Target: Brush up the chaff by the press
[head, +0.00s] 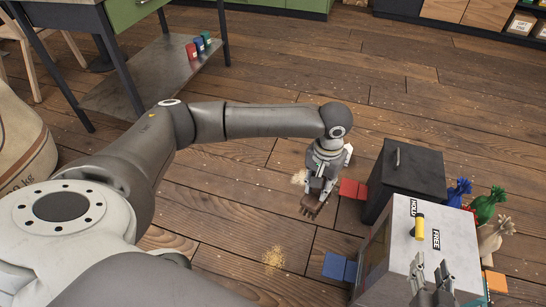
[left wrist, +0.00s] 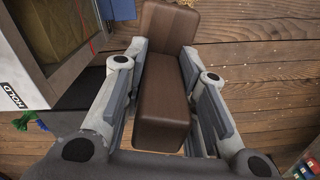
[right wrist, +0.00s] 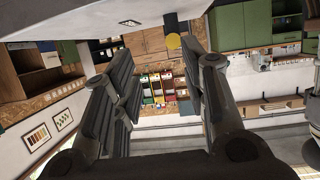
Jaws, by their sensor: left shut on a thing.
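My left gripper (head: 318,192) is shut on a brown block-shaped brush (head: 311,206), held low near the floor. The brush also shows between the fingers in the left wrist view (left wrist: 165,90); its bristles cannot be made out. A yellowish patch of chaff (head: 273,257) lies on the floor to the lower left of the gripper. A paler patch (head: 299,177) lies just left of the gripper. A grey box marked HOLD and FREE (head: 400,245), with a yellow-tipped lever (head: 419,228), may be the press. My right gripper (head: 431,278) is open and empty in front of it.
A black box with a handle (head: 405,170) stands right of my left gripper. Red tiles (head: 352,189) and blue tiles (head: 340,267) lie on the floor. Coloured bags (head: 487,207) stand at the right. A table (head: 150,75) is at the upper left.

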